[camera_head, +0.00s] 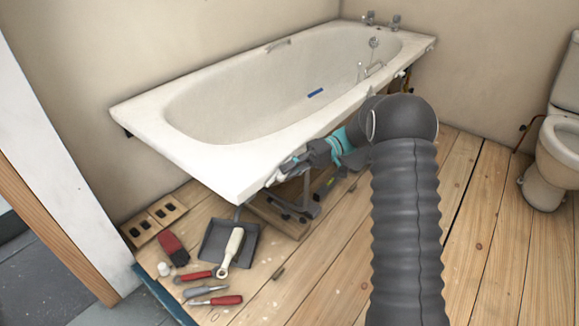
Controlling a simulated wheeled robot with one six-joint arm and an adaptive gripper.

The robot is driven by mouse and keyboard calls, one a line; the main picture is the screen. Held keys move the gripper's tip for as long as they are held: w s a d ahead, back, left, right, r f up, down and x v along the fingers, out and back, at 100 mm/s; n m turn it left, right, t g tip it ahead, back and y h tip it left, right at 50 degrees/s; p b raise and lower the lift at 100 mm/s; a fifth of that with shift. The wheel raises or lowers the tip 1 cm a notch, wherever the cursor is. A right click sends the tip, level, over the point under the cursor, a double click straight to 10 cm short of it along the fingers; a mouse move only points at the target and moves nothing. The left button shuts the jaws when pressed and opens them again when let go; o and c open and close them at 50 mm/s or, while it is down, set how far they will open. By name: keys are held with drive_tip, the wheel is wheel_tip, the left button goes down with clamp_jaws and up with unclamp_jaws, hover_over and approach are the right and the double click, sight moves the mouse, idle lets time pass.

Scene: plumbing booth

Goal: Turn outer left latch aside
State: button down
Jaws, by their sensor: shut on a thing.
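My gripper (287,172) is at the lower edge of the white bathtub's (190,160) near side, towards the front corner. My arm reaches in from the right and hides part of the tub's open side. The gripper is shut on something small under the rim. That thing is too small and too hidden to make out. I cannot pick out the outer left latch for sure; the tub edge and my gripper cover that area.
A toilet (550,165) stands right. Floorboards (480,260) at right are clear.

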drive_tip(key=shift+f+m+g+y, duration=0.15)
drive_tip(key=shift+m+g+y, duration=0.15)
drive_tip(key=shift+g+y, duration=0.35)
drive_tip(key=shift+y, duration=0.25)
drive_tip(key=c, duration=1.1)
unclamp_jaws()
drive_tip(key=o, duration=0.5)
drive_tip(key=r, duration=0.6)
drive_tip(key=shift+w+a+r, duration=0.15)
drive_tip(key=shift+a+r, duration=0.05)
drive_tip(key=r, duration=0.2)
drive_tip(key=shift+d+r+t, duration=0.25)
drive_tip(key=shift+d+r, duration=0.15)
drive_tip(key=c, duration=0.5)
drive_tip(key=shift+a+r, duration=0.3)
drive_tip(key=shift+r, duration=0.15)
